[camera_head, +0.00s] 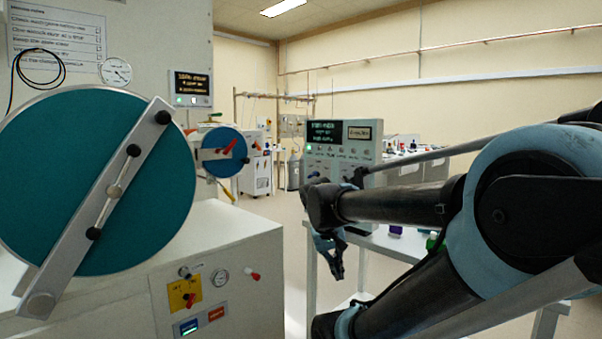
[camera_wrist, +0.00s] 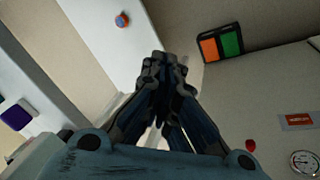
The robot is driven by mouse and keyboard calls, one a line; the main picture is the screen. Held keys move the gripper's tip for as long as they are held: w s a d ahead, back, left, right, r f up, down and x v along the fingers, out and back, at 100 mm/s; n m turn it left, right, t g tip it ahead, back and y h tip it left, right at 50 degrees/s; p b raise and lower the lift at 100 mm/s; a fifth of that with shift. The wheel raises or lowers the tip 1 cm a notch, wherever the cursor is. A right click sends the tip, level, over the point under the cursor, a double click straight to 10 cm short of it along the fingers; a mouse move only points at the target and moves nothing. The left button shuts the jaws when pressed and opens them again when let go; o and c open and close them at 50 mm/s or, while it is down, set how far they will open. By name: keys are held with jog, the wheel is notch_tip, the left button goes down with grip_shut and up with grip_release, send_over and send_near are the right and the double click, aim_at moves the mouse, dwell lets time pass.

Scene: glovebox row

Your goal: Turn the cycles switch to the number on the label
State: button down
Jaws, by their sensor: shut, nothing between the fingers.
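A control unit (camera_head: 372,152) with a dark display stands on a table right of centre in the head view. A pale label plate (camera_head: 359,133) sits right of its display; its writing is too small to read. Small knobs or switches line the panel below; I cannot tell which is the cycles switch, and my arm hides part of the unit. My gripper (camera_head: 337,270) hangs below and in front of the unit, apart from the panel. In the wrist view my gripper (camera_wrist: 165,65) is shut and empty, with no control panel clearly visible before it.
A large teal disc door (camera_head: 85,190) with a slanted metal bar fills the left, on a white cabinet (camera_head: 235,270). The wrist view shows an orange-and-green block (camera_wrist: 221,45), a blue-and-orange knob (camera_wrist: 122,20) and a gauge (camera_wrist: 305,163). Open floor lies between cabinet and table.

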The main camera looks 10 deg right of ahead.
jog(key=w+r+m+h, duration=0.1)
jog(key=w+r+h, duration=0.3)
jog(key=w+r, duration=0.65)
jog(key=m+t+h, duration=0.4)
jog(key=t+h, duration=0.1)
jog(key=h, duration=0.2)
send_near(312, 175)
jog(key=w+a+r, duration=0.4)
jog(key=a+r, duration=0.1)
jog(key=x, duration=0.3)
jog(key=f+x, duration=0.1)
jog(key=x, duration=0.3)
jog(key=s+x, duration=0.1)
jog(key=x, duration=0.3)
jog(key=shift+f, duration=0.25)
jog(key=shift+s+d+f, duration=0.25)
jog(key=shift+s+f, duration=0.05)
jog(key=shift+f, duration=0.25)
jog(key=shift+d, duration=0.15)
jog(key=shift+f+n, duration=0.15)
jog(key=shift+n, duration=0.15)
